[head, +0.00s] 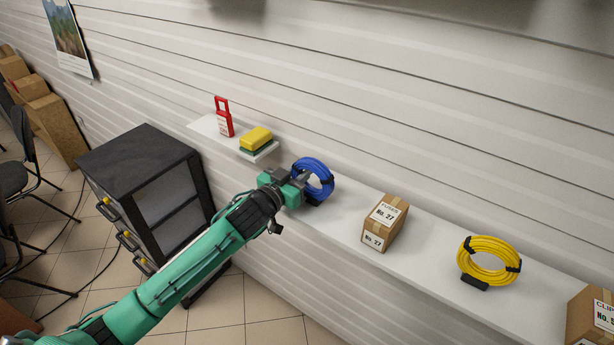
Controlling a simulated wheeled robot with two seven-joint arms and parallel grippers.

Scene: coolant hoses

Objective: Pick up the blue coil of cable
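The blue coil of cable (323,168) stands upright on the white wall shelf (345,205), with a dark tie or foot at its bottom. My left gripper (302,185) is at the coil's left side and overlaps it in the head view. The gripper's body hides the lower left part of the coil. The fingertips are too small and covered to show whether they are apart or shut on the cable. My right gripper is out of view.
To the right on the shelf stand a cardboard box marked No. 27 (385,224), a yellow coil (489,244) and another box (590,320).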

